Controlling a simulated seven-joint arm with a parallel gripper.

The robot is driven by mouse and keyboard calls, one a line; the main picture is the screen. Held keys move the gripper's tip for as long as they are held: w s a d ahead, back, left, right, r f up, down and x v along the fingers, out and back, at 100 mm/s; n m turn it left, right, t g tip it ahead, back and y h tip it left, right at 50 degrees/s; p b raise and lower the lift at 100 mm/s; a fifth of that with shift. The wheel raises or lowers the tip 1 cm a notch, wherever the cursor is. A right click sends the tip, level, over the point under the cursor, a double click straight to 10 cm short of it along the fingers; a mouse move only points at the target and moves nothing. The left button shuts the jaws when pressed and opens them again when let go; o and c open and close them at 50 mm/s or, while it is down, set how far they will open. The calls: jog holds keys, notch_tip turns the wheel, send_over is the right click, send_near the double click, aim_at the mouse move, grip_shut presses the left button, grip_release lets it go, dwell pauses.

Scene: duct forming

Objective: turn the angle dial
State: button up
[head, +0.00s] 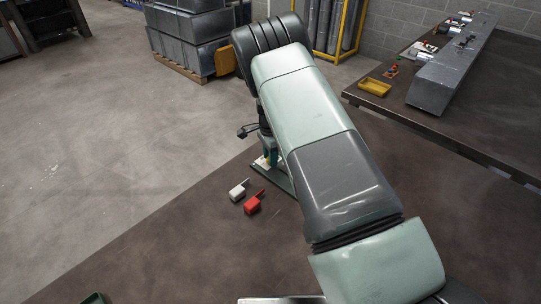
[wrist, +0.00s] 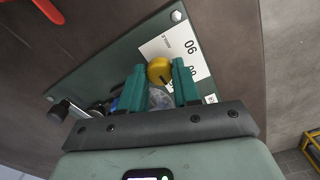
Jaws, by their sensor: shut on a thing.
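The angle dial shows in the wrist view as a yellow round part (wrist: 160,70) with a dark line, next to a greyish part between my fingers. It sits on a dark green plate (wrist: 98,65) with a white scale card (wrist: 190,45) printed with numbers, one reading 90. My gripper (wrist: 158,67) has its teal fingers shut on the dial, one on each side. The fingers and wrist hide part of the dial and scale.
A black knob (wrist: 60,110) stands at the plate's left end. A second table (head: 455,125) holds a yellow tray (head: 374,87) and a metal duct (head: 440,82).

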jog(key=n, duration=0.4)
jog(key=shift+n, duration=0.3)
jog(key=n, duration=0.4)
jog(key=shift+n, duration=0.3)
jog(key=n, duration=0.4)
jog(key=shift+n, duration=2.1)
jog(key=o, duration=1.1)
jog(key=shift+c, duration=0.2)
notch_tip(320, 180, up, 11)
